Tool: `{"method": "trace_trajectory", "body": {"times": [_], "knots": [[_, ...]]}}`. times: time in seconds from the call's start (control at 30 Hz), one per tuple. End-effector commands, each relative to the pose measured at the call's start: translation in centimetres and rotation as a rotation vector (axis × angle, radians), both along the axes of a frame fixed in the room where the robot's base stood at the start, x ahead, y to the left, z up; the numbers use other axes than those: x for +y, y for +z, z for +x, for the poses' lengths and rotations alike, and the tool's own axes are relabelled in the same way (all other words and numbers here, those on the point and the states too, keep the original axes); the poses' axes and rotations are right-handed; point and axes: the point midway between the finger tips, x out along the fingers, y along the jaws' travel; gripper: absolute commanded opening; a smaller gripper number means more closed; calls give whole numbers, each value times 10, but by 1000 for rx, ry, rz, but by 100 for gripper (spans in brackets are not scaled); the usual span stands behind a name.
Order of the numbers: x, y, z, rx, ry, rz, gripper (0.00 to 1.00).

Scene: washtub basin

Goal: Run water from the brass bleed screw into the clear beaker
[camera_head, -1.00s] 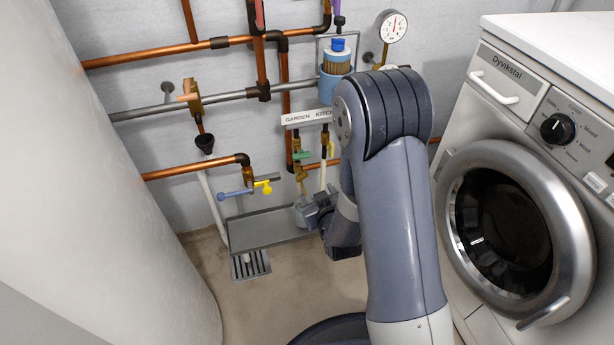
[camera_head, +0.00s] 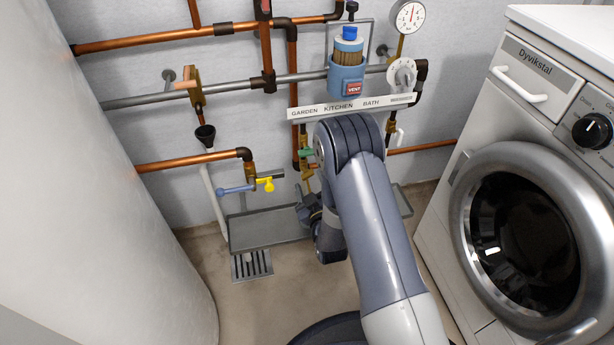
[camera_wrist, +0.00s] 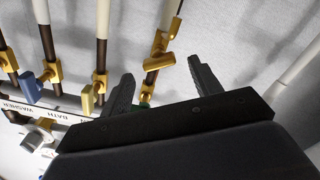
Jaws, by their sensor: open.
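My gripper (camera_head: 308,205) is low by the wall, above the metal tray (camera_head: 265,229), mostly hidden by my arm. In the wrist view my gripper (camera_wrist: 160,69) is open, with its two dark fingers apart. A brass fitting with a side stub (camera_wrist: 160,45) shows between and beyond the fingertips; I cannot tell whether it is the bleed screw. A bit of green handle (camera_wrist: 145,101) shows behind the gripper. I cannot make out the clear beaker; my gripper and arm cover that part of the tray.
A label strip (camera_head: 350,107) marks several valves above my arm. A pipe end with blue and yellow handles (camera_head: 250,186) is left of my gripper. A black funnel (camera_head: 205,135), floor drain (camera_head: 251,264) and washing machine (camera_head: 520,200) stand around.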

Motion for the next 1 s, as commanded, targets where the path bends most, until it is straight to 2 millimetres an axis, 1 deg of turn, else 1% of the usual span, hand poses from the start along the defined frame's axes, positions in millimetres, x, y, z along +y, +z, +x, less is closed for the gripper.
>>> {"method": "trace_trajectory", "body": {"times": [0.03, 0.1, 0.2, 0.3, 0.43, 0.67, 1.0], "knots": [[3, -2, 10, -4, -1, 1, 60], [6, -2, 20, -3, 0, 1, 60], [9, -2, 32, -1, 1, 1, 60], [11, -1, 40, 0, 0, 1, 60], [13, 0, 44, 1, 0, 0, 60], [13, 0, 44, 2, 0, -1, 59], [12, 0, 44, 2, 0, -1, 31]]}}
